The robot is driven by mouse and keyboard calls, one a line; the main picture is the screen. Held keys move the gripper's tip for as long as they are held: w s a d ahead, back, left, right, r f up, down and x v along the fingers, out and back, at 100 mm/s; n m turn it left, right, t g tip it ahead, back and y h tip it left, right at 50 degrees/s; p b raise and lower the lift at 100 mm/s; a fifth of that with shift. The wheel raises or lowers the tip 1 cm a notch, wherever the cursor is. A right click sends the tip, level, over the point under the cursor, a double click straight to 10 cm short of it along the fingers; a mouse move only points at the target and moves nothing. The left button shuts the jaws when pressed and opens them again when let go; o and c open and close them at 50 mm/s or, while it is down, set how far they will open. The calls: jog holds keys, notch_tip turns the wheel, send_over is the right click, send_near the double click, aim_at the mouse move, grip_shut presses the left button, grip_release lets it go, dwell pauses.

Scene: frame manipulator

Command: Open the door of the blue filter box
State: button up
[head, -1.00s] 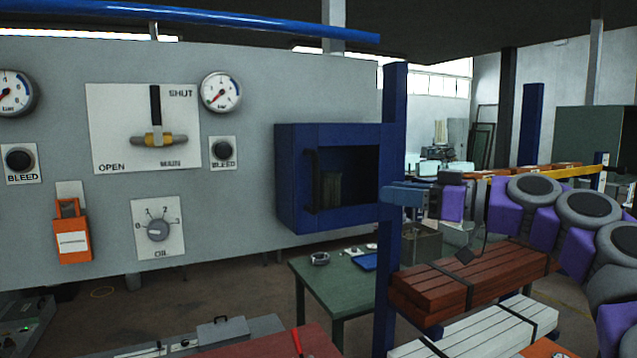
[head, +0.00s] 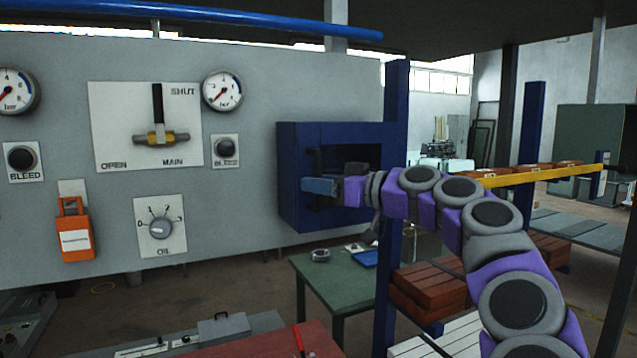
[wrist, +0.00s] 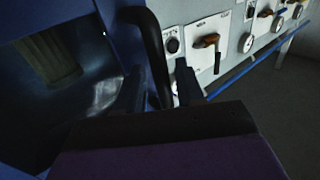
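The blue filter box (head: 290,165) is mounted at the right end of the grey panel. Its front shows a dark window or opening, and the door looks flush with the box. A dark upright bar handle (head: 318,160) is on the left of the front. It also shows in the wrist view (wrist: 148,45). My gripper (head: 308,186) is in front of the box at the handle's lower part. In the wrist view my gripper (wrist: 160,72) has its fingers apart, with the handle appearing between them. Contact cannot be told. A ribbed filter (wrist: 50,55) shows inside the box.
A blue post (head: 396,100) stands just right of the box, with my arm passing in front. A green table (head: 330,285) is below. The panel left of the box carries a main lever (head: 157,105), gauges and knobs. A yellow rail (head: 540,174) lies to the right.

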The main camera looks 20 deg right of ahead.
jog(key=shift+w+a, duration=0.15)
jog(key=shift+w, duration=0.05)
jog(key=shift+c, duration=0.5)
grip_shut()
jog(key=shift+s, duration=0.1)
